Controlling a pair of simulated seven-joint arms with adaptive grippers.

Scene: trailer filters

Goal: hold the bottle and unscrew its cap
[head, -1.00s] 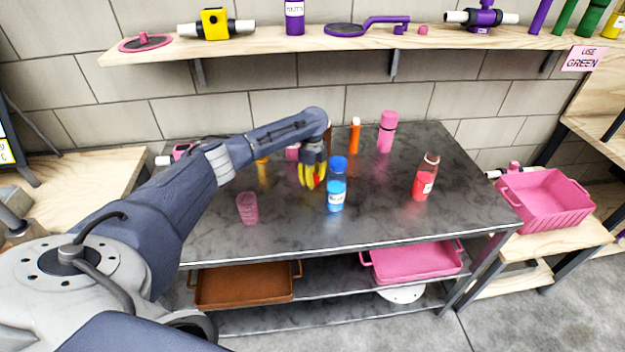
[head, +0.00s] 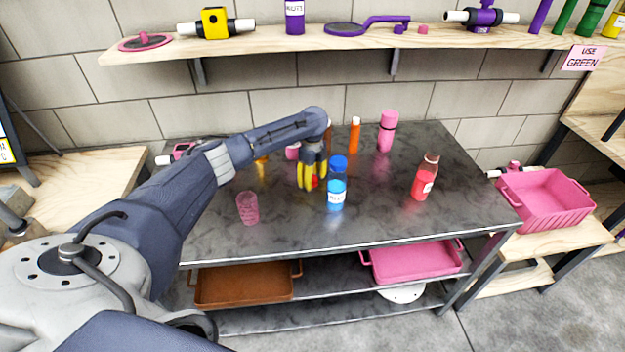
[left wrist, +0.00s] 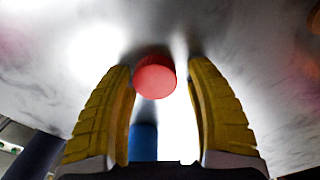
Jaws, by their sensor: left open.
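A blue bottle (head: 336,193) with a blue cap (head: 339,164) and a white label stands upright on the dark table. A red bottle (head: 422,185) with a white label stands to its right; I see no distinct cap on it. My left gripper (head: 311,184) is just left of the blue bottle, its yellow fingers pointing down and open. A small red round piece, like a cap (left wrist: 155,77), is between the spread fingers in the left wrist view, with gaps on both sides. A blue shape behind it there is partly hidden. My right gripper is not in view.
A pink cup (head: 248,208) stands at the table's left front. An orange bottle (head: 354,136) and a pink bottle (head: 387,131) stand at the back. The dark table (head: 300,237) has free room at the front. A pink crate (head: 545,213) is at the right.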

